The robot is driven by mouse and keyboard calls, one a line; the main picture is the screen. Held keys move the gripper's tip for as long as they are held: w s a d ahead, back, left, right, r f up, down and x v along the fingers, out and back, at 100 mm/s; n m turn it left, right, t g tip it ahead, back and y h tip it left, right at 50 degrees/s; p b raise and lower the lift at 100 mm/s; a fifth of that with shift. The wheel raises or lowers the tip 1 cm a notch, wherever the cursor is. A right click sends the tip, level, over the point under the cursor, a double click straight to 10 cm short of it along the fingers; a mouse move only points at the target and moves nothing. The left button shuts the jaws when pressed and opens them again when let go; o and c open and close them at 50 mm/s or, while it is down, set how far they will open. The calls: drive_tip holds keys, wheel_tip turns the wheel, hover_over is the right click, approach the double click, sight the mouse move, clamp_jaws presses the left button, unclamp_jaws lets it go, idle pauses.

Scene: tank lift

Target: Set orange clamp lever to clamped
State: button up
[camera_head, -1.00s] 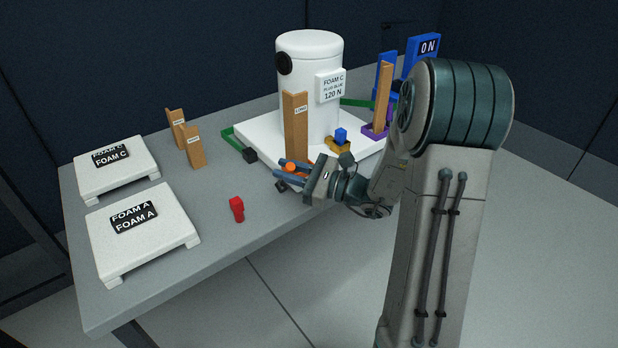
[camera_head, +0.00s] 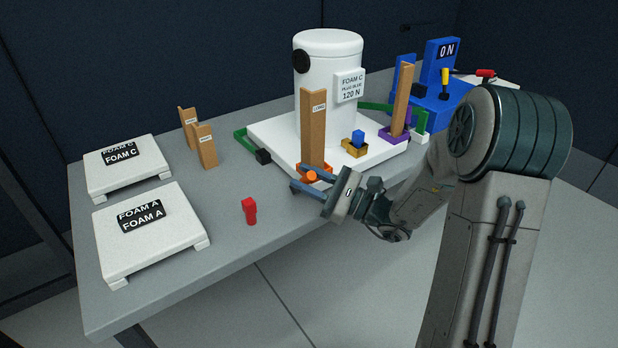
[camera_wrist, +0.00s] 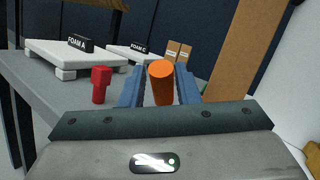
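The orange clamp lever (camera_head: 312,177) shows as a short orange cylinder at the front-left corner of the white base (camera_head: 282,148), by the foot of a tall tan post (camera_head: 313,125). My gripper (camera_head: 299,176) reaches in from the right, with its two blue fingers on either side of the lever. In the wrist view the orange lever (camera_wrist: 162,85) stands between the fingers of my gripper (camera_wrist: 160,72). The fingers look apart, with narrow gaps beside the lever; firm contact is not visible. The lever's lower end and pivot are hidden.
A red peg-like piece (camera_head: 249,210) stands on the grey table (camera_head: 180,262), left of my gripper. A white tank (camera_head: 328,80) stands on the base. Two white foam platforms (camera_head: 150,238) lie at left. A blue ON unit (camera_head: 437,75) is behind right.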

drive_tip(key=shift+s+d+f, duration=0.1)
drive_tip(key=shift+s+d, duration=0.05)
drive_tip(key=shift+d, duration=0.4)
drive_tip(key=p+v, duration=0.3)
drive_tip(key=v, duration=0.9)
drive_tip(key=shift+s+d, duration=0.2)
drive_tip(key=shift+d, duration=0.1)
drive_tip(key=shift+f, duration=0.1)
